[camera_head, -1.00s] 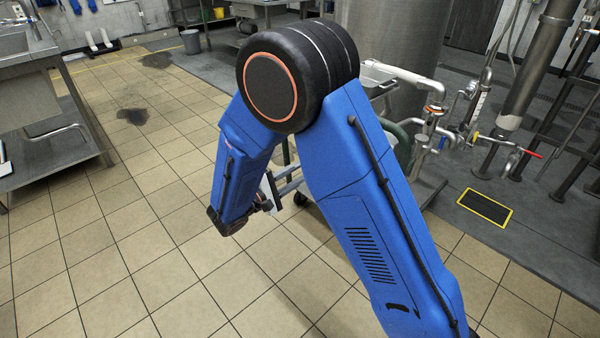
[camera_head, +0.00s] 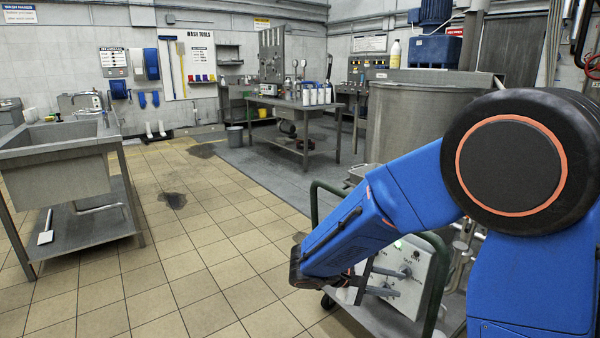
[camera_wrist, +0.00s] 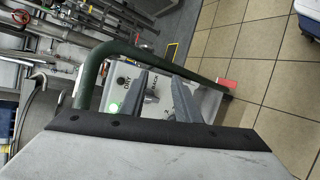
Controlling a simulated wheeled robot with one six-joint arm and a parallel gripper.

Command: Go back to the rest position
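My gripper (camera_head: 394,281) is at the lower middle right of the head view, in front of a white control panel (camera_head: 418,262). Its two grey fingers stand apart with nothing seen between them. I cannot tell whether the fingers touch the panel. My blue arm is folded at the right and hides part of the panel and the vessel behind it.
The panel sits on a cart with a green tube rail (camera_head: 437,285); the rail (camera_wrist: 95,70) passes close in the wrist view. A large steel vessel (camera_head: 410,120) stands behind. A sink bench (camera_head: 60,165) is at left.

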